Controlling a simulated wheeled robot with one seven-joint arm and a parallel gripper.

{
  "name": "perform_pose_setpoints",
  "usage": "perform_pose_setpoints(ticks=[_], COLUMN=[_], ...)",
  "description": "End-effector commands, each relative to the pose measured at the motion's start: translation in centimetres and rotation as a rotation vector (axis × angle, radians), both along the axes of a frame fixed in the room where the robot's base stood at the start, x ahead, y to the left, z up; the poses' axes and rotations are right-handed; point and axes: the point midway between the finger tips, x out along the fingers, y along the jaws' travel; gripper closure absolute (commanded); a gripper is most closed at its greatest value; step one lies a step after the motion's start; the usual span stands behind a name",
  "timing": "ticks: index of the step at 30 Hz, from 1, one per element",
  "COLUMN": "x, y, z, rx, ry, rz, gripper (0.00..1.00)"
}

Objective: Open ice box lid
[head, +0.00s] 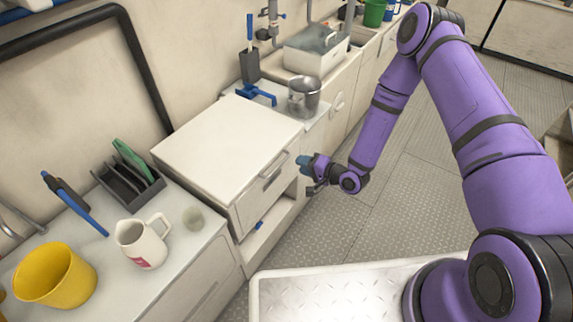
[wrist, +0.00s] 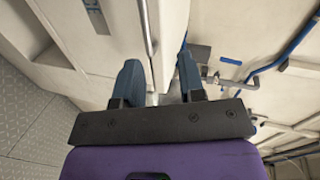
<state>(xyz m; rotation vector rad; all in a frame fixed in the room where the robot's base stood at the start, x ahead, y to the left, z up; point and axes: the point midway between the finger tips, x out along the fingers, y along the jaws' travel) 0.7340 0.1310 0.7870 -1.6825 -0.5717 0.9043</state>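The ice box is a white chest in the counter run, with a broad flat lid (head: 228,142) lying shut on top in the head view. A metal bar handle (head: 273,171) is on its front, just below the lid's edge; a thin metal bar (wrist: 148,27), likely this handle, shows in the wrist view. My gripper (head: 303,160) is at the front right of the box, near the handle and pointing at the front. In the wrist view its two blue-grey fingers (wrist: 159,76) are spread, with pale surface beyond the gap. I cannot tell whether they touch anything.
A white jug (head: 142,242), a yellow bucket (head: 55,275) and a dark rack (head: 128,184) stand on the left counter. A metal pot (head: 304,96) and a blue-handled tool (head: 256,94) are behind the box. The plated floor (head: 385,215) beside my arm is clear.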

Motion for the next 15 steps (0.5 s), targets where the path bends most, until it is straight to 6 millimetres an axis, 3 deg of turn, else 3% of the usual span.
perform_pose_setpoints(ticks=[3,7,15], x=[-1.6,-2.3,-1.2], y=[0.6,1.0,2.7], z=[-1.8,-2.5,-3.0], rx=[0.084,0.134,0.145], ry=[0.029,0.042,0.042], rz=[-0.014,-0.024,-0.023], gripper=[0.63,0.63,0.63])
